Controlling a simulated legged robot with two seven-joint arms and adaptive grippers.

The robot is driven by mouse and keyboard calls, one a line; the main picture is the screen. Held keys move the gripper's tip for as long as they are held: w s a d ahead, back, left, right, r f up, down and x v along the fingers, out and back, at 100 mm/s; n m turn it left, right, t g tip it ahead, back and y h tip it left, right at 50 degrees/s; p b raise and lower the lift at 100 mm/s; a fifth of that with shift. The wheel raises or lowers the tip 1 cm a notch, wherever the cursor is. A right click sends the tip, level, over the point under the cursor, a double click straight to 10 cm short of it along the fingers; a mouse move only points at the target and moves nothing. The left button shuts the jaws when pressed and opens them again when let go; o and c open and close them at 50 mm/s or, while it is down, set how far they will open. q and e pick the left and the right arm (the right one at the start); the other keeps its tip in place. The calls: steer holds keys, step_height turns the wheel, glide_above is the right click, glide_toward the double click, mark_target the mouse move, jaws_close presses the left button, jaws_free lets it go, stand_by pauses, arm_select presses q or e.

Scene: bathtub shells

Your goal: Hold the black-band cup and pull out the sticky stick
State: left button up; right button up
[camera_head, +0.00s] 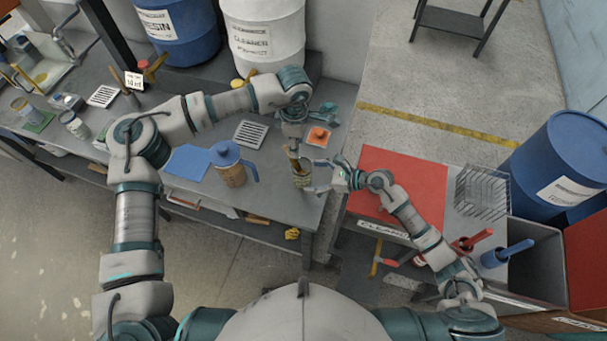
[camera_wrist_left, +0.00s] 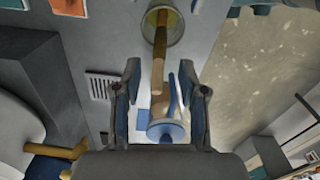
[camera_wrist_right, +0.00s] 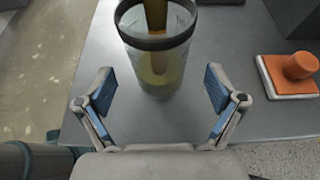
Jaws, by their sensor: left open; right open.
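The black-band cup (camera_head: 302,180) is clear glass and stands upright near the right end of the grey workbench. Its dark rim band shows in the right wrist view (camera_wrist_right: 157,43). The brown sticky stick (camera_wrist_right: 156,14) stands in the cup, its lower end in yellowish contents. My left gripper (camera_head: 292,145) is above the cup, open, with the stick (camera_wrist_left: 158,68) showing between its fingers in the left wrist view. My right gripper (camera_head: 322,176) is to the right of the cup, open, facing its side. In the right wrist view the cup lies just beyond the open fingers (camera_wrist_right: 159,78).
A blue-lidded mug (camera_head: 231,174) stands left of the cup, by a blue mat (camera_head: 188,162). An orange-knobbed block (camera_head: 318,136) lies behind the cup. A drain grate (camera_head: 250,134) and drums (camera_head: 265,38) are farther back. A red-topped table (camera_head: 385,165) stands right, across a gap.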

mark_target(301, 176)
arm_select(q)
steer(key=shift+a, duration=0.35)
arm_select(e)
steer(key=x, duration=0.4)
steer(key=shift+a, duration=0.2)
steer(key=shift+d, duration=0.45)
steer(key=shift+c, duration=0.9)
steer(key=c, duration=0.8)
arm_select(q)
steer(key=shift+d, duration=0.35)
arm_select(e)
steer(key=c, duration=0.3)
arm_select(q)
steer(key=shift+a, duration=0.2)
arm_select(e)
steer(key=shift+a, duration=0.4)
steer(key=shift+c, duration=0.3)
arm_select(q)
steer(key=shift+o, duration=0.4)
